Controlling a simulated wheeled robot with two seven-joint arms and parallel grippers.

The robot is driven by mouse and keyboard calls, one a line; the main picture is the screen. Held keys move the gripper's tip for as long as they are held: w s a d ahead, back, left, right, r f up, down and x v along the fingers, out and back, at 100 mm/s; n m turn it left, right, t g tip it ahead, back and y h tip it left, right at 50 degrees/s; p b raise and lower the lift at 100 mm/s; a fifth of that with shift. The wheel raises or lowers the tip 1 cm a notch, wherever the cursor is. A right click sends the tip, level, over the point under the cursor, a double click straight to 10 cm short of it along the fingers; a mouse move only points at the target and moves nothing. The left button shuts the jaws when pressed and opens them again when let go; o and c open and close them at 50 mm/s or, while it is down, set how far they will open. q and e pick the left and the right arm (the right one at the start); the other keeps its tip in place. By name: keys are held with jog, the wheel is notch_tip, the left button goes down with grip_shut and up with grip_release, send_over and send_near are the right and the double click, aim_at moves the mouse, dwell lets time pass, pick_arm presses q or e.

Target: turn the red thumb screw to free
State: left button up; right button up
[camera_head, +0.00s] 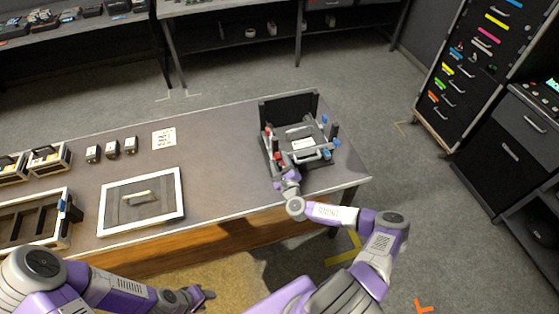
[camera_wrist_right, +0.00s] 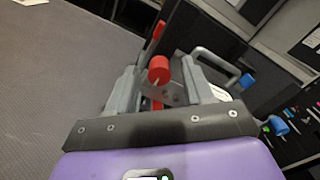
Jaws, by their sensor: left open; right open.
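The dark grey device (camera_head: 303,144) stands near the right end of the table, with red and blue knobs around it. The red thumb screw (camera_wrist_right: 159,70) shows in the right wrist view as a round red head, between and just beyond my finger tips. My right gripper (camera_wrist_right: 160,82) is open, one grey finger on each side of the screw; I cannot tell whether either touches it. In the head view my right gripper (camera_head: 287,176) is at the device's near left corner and partly hides that area. My left gripper (camera_head: 205,294) is open and empty, low in front of the table.
A framed panel with a handle (camera_head: 139,202), a partitioned tray (camera_head: 67,232), small black boxes (camera_head: 112,148) and a paper sheet (camera_head: 164,138) lie left on the table. A grey loop handle (camera_wrist_right: 218,62) and blue knobs (camera_wrist_right: 247,81) stand close beyond my right fingers. The mid-table is clear.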

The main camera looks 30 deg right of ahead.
jog(key=shift+w, duration=0.2)
grip_shut()
